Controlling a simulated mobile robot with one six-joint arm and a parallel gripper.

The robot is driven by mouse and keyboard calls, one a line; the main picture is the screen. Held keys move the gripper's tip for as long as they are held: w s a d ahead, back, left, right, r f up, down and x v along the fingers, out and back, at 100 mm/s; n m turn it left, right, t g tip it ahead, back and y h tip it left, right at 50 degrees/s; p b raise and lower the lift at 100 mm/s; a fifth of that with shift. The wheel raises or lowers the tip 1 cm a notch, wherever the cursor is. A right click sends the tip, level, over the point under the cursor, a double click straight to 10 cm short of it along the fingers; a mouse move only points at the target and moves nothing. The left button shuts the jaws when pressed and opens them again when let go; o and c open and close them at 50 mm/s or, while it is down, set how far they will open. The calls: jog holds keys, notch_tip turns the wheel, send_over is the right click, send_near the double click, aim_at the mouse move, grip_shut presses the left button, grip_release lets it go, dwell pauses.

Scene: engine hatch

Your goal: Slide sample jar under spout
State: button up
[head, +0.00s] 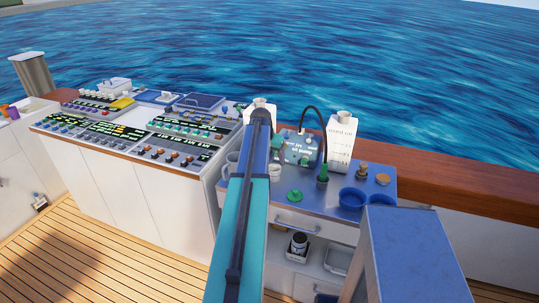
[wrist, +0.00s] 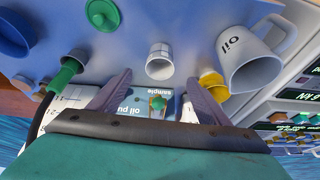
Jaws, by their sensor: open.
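A small pale jar or cup (wrist: 159,62) stands on the blue bench top, ahead of and between my fingertips in the wrist view, apart from them. It also shows in the head view (head: 275,170) just right of my arm. My gripper (wrist: 160,82) is open with nothing between its fingers. The blue-grey oil pump box (head: 299,149) stands at the bench back. Its label, with "oil pump" and "sample", shows upside down between the fingers in the wrist view (wrist: 140,105). I cannot clearly make out the spout. My arm hides the gripper in the head view.

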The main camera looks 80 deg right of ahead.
aim_at(274, 173)
jog(key=shift+p+x, duration=1.7)
jog(key=shift+x, duration=4.15)
